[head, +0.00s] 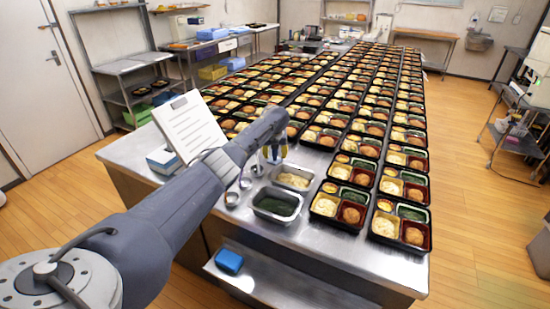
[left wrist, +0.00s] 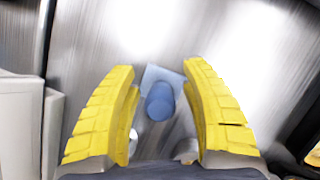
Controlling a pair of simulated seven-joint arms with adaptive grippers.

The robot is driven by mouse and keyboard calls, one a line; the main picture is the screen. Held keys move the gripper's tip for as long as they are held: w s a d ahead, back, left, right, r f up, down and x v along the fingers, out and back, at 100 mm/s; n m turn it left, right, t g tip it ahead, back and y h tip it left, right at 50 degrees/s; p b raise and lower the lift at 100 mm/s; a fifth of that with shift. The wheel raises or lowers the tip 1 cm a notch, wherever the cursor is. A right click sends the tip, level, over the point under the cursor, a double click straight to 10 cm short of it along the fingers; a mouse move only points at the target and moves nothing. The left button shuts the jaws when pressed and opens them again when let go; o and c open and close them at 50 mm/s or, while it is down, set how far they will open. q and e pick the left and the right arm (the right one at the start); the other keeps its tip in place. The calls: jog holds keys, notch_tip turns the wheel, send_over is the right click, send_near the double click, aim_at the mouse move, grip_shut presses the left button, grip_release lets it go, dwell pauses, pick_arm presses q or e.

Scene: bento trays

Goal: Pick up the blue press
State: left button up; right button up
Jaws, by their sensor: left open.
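The blue press (left wrist: 158,98) shows in the left wrist view as a pale blue square plate with a round blue handle, over a shiny metal surface. My left gripper (left wrist: 160,72) is open, with its yellow fingers on either side of the press and visible gaps to it. In the head view my left gripper (head: 273,158) points down over the steel table, partly behind my own arm. I cannot make out the press clearly there. My right gripper is not in view.
Metal trays of green food (head: 277,205) and pale food (head: 293,178) stand near my left gripper, beside small metal cups (head: 231,199). Long rows of filled bento trays (head: 325,207) cover the table. A blue block (head: 229,261) lies on the lower shelf. A white sheet (head: 190,125) stands at left.

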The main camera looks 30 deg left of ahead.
pick_arm(q)
jog(key=shift+w+f, duration=0.1)
jog(key=shift+f, duration=0.1)
jog(key=shift+o, duration=0.2)
grip_shut()
